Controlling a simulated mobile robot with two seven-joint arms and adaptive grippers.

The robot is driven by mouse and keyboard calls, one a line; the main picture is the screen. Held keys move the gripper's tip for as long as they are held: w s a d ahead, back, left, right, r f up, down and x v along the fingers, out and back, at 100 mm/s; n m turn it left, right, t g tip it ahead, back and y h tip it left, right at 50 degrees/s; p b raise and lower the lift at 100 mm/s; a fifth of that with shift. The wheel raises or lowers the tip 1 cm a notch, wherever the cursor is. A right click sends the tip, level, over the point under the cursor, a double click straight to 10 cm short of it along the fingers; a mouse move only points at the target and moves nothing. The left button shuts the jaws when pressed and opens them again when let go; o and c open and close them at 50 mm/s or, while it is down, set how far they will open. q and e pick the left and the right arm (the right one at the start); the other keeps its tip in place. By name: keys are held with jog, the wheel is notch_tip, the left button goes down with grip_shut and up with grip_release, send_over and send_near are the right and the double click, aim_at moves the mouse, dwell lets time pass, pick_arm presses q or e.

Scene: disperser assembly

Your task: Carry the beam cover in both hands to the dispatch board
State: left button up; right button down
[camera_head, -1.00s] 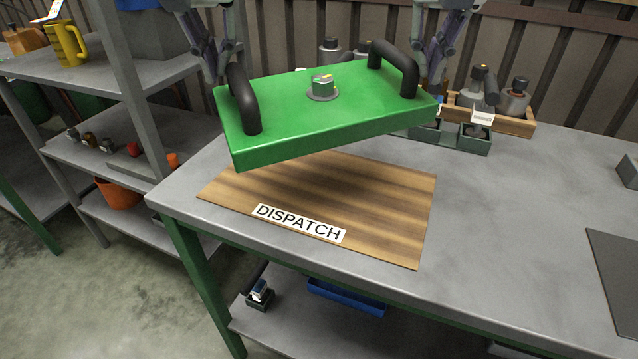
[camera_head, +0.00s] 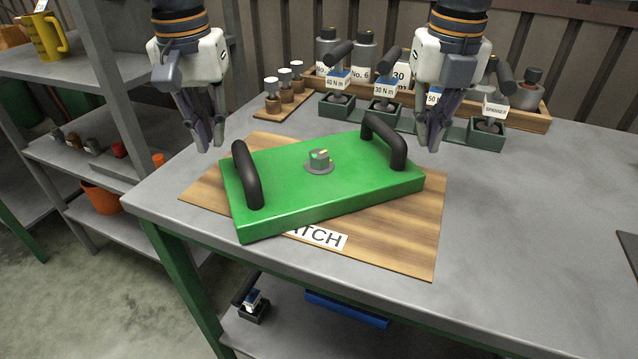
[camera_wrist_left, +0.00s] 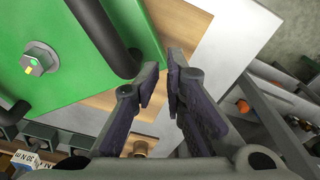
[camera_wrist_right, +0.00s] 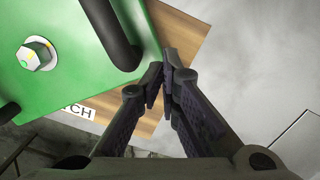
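The green beam cover (camera_head: 290,195) lies on the wooden dispatch board (camera_head: 390,250), turned askew to it and hiding part of the label. It has two black handles, the left (camera_head: 246,175) and right (camera_head: 385,140), and a bolt (camera_head: 319,160) in the middle. My left gripper (camera_head: 208,143) is above and behind the left handle, empty, with a narrow gap between its fingers in the left wrist view (camera_wrist_left: 168,75). My right gripper (camera_head: 430,143) is beside and behind the right handle, clear of it and empty. Its fingertips nearly meet in the right wrist view (camera_wrist_right: 164,65).
Behind the board stand a green tray (camera_head: 455,131) of torque tools, a wooden rack of bottles (camera_head: 363,52) and a small block with pegs (camera_head: 283,98). A shelf with a yellow mug (camera_head: 48,38) is at left.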

pick_arm(q)
jog(key=shift+o, duration=0.9)
jog(key=shift+w+a+f, duration=0.1)
jog(key=shift+a+f, duration=0.05)
jog(key=shift+a, duration=0.15)
pick_arm(e)
jog(key=shift+d+f, duration=0.15)
jog(key=shift+d, duration=0.15)
jog(key=c, duration=1.7)
grip_release()
pick_arm(q)
notch_tip(320, 180, up, 12)
jog(key=s, duration=0.1)
pick_arm(e)
jog(key=r, duration=0.8)
jog(key=s+r, duration=0.1)
jog(key=r, duration=0.3)
